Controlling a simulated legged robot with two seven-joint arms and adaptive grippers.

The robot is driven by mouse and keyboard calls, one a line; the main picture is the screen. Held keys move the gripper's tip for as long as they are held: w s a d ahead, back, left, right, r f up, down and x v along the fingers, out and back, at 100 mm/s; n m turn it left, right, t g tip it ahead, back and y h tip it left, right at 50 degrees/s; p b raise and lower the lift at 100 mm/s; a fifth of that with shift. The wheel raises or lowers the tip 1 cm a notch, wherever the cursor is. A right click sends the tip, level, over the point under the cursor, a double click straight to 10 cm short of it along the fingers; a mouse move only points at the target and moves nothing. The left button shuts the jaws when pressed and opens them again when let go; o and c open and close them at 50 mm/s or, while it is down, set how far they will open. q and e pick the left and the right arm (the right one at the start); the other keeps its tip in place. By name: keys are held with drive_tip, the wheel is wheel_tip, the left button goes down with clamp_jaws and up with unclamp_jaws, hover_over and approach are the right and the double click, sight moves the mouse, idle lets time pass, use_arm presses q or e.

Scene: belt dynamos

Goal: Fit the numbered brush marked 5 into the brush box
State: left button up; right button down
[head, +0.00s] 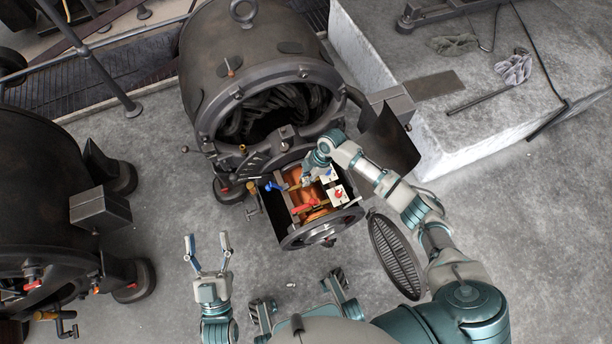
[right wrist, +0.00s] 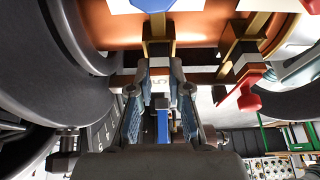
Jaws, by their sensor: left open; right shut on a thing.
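In the right wrist view my right gripper (right wrist: 160,82) is shut on the brush marked 5 (right wrist: 156,83), whose number shows between the fingers. A blue strip (right wrist: 163,125) shows below it. The brass brush box (right wrist: 159,48) is straight ahead of the fingertips, by the copper drum (right wrist: 115,28); I cannot tell whether the brush is touching the box or partly in it. In the head view my right gripper (head: 306,180) is over the dynamo's front end and hides the brush. My left gripper (head: 207,242) is open and empty above the floor.
The large dynamo (head: 228,65) stands behind the work. A blue lever (head: 272,186), a red lever (head: 304,208) and white tags (head: 338,194) crowd the copper part. A second machine (head: 38,185) stands left. A black slotted cover (head: 393,256) is at right.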

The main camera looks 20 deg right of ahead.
drive_tip(key=shift+a+f, duration=0.1)
drive_tip(key=shift+f, duration=0.05)
drive_tip(key=c, duration=1)
unclamp_jaws()
drive_tip(key=v, duration=1.2)
drive_tip(key=shift+f, duration=0.1)
